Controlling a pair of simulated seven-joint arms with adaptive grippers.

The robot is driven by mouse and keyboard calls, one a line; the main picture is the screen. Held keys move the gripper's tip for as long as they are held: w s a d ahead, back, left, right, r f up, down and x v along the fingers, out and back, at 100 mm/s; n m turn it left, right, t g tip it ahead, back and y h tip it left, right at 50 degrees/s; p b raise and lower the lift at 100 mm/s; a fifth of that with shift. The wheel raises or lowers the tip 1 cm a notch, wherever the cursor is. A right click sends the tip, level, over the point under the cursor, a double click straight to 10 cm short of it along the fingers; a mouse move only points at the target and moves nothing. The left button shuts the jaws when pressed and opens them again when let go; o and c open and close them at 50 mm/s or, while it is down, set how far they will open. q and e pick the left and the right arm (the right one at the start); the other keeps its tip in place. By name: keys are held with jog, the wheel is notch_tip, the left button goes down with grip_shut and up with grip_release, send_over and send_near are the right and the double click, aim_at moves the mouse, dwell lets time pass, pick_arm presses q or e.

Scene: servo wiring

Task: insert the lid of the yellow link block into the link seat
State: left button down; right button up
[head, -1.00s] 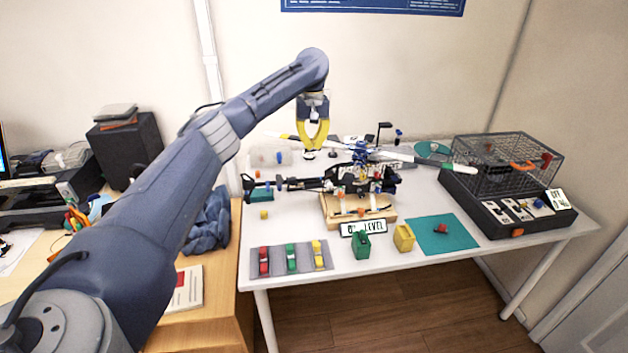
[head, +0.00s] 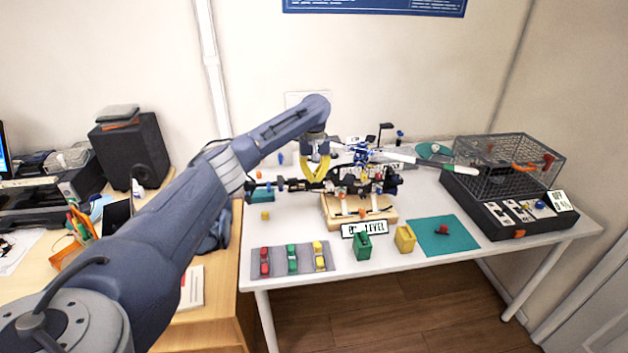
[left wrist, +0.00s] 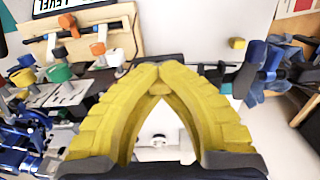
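My left gripper (head: 316,179) has yellow fingers and points down just behind the dark helicopter frame (head: 345,180). In the left wrist view its fingertips (left wrist: 158,76) meet. A small yellow bit shows between the tips; I cannot tell whether it is a held piece or part of the fingers. A small yellow block (head: 265,215) lies on the white table left of the wooden stand, and also shows in the left wrist view (left wrist: 237,43). I cannot make out a separate lid or the link seat. My right gripper is not in view.
The wooden stand (head: 360,219) sits under the helicopter. In front are a green can (head: 362,246), a yellow can (head: 404,239) and a grey mat (head: 276,261) with toy cars. A teal mat (head: 430,245) and wire cage (head: 508,160) are at the right.

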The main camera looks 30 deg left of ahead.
pick_arm(q)
jog(key=shift+f, duration=0.65)
jog(key=shift+f, duration=0.1)
jog(key=c, duration=1.6)
grip_release()
jog(key=shift+c, duration=0.2)
jog(key=shift+o, duration=0.2)
notch_tip(320, 180, up, 12)
jog(key=shift+r, duration=0.15)
